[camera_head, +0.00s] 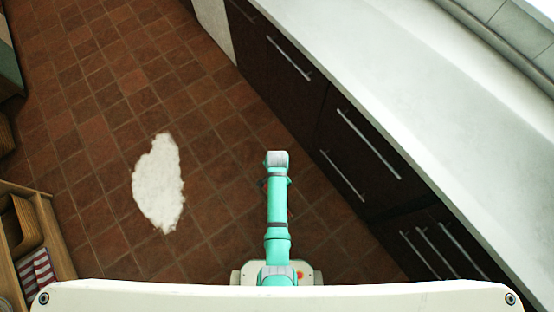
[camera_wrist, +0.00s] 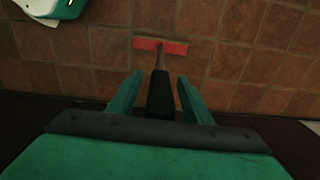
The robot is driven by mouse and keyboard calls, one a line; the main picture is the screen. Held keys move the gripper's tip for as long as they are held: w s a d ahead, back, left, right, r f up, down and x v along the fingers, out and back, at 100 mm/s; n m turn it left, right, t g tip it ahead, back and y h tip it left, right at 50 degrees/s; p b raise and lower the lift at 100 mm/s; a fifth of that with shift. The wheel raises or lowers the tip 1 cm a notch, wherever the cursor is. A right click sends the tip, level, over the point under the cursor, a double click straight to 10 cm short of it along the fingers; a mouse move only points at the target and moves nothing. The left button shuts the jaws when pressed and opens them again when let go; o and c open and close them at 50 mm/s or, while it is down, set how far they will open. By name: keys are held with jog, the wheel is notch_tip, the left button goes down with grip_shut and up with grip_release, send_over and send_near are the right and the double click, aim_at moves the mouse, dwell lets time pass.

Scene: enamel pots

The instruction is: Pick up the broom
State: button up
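The broom shows in the wrist view, with a red head (camera_wrist: 161,46), a thin grey shaft and a dark handle (camera_wrist: 160,95). Its head appears over the tiled floor, and its handle end comes toward my gripper. My gripper (camera_wrist: 160,76) has its two green fingers apart, one on each side of the dark handle. A narrow gap shows between the handle and each finger, so I see no clear contact. The handle's near end is hidden behind the gripper body. In the head view my arm hides the gripper, and I cannot make out the broom.
Dark cabinets (camera_head: 345,140) with metal handles and a pale countertop (camera_head: 400,90) run along the right. A white fluffy rug (camera_head: 159,184) lies on the brown tiles. A wooden shelf (camera_head: 50,235) with a striped cloth (camera_head: 38,272) stands lower left. Open floor lies ahead and left.

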grip_shut()
